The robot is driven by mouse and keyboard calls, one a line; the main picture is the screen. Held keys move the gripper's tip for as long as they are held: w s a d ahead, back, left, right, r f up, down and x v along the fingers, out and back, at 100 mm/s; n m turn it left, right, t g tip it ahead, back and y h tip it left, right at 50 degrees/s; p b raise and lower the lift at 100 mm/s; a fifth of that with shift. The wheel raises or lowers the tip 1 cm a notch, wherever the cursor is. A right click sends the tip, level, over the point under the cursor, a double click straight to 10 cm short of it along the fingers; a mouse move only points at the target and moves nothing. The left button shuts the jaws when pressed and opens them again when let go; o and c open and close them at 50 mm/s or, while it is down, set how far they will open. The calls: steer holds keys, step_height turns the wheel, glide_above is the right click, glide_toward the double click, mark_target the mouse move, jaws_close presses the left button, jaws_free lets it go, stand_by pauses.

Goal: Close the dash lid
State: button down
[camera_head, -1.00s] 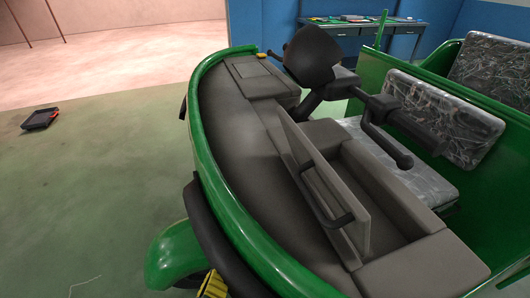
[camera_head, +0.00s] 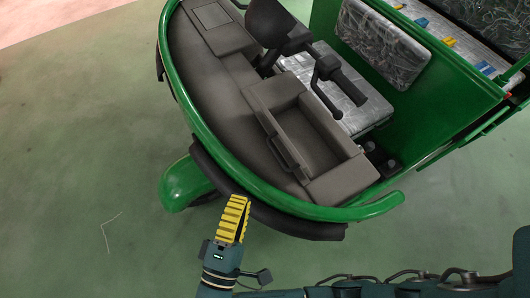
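The dash lid (camera_head: 271,131) stands raised on the grey dash of the green rickshaw, seen nearly edge-on from above. Its dark handle (camera_head: 282,153) is on the side facing the rickshaw's front. The open compartment (camera_head: 312,140) lies just to the right of the lid, and its inside shows. My gripper (camera_head: 237,207), with yellow ridged fingers, is outside the front green rim, below and left of the lid and apart from it. It holds nothing that I can see. Whether its fingers are parted is unclear from this angle.
The green rim (camera_head: 241,181) and black bumper (camera_head: 266,215) lie between my gripper and the dash. The handlebar (camera_head: 325,75) stands behind the compartment. A flat panel (camera_head: 212,15) lies at the dash's far end. The floor at left is clear.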

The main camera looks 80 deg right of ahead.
steer(key=s+d, duration=0.1)
steer(key=d, duration=0.2)
steer(key=s+d+r, duration=0.1)
steer(key=d, duration=0.2)
steer(key=s+d, duration=0.2)
steer(key=shift+d+r, duration=0.2)
steer(key=shift+d, duration=0.2)
steer(key=shift+r+p, duration=0.1)
steer(key=shift+p, duration=0.2)
